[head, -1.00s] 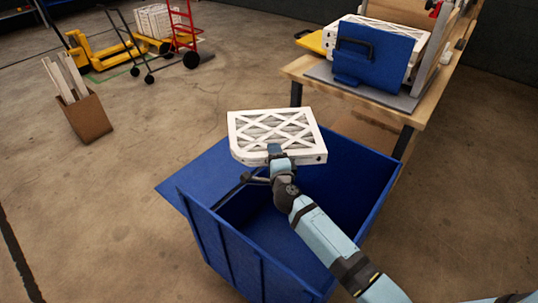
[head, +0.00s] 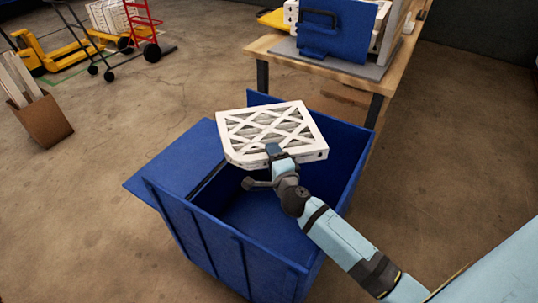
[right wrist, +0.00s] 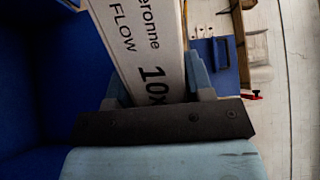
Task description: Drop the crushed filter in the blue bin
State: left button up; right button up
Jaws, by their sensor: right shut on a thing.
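The crushed filter (head: 272,128) is a white-framed pleated panel with a crisscross face and one deformed corner at its near left. My right gripper (head: 273,152) is shut on its near edge and holds it roughly level above the blue bin (head: 215,245). The bin is open at the top, and the filter hides part of its opening. In the right wrist view, the filter's printed white edge (right wrist: 145,40) sits between the fingers of my right gripper (right wrist: 158,88). Blue bin surface (right wrist: 35,70) fills the left side there. My left gripper is not in view.
A wooden bench (head: 290,52) behind the bin carries a blue panel with a handle (head: 338,28). A cardboard box (head: 42,120) with white strips, a yellow pallet jack (head: 52,60) and a red hand truck (head: 140,20) stand at left. The floor between is clear.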

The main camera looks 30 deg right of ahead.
jog(key=o, duration=1)
jog(key=shift+o, duration=0.2)
jog(key=shift+s, duration=0.1)
jog(key=shift+s, duration=0.35)
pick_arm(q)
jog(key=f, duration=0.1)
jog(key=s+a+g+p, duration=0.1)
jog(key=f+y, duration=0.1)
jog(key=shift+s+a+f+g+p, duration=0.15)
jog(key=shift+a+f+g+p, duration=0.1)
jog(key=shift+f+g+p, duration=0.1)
pick_arm(e)
jog(key=s+a, duration=0.2)
jog(key=s, duration=1)
jog(key=shift+s, duration=0.4)
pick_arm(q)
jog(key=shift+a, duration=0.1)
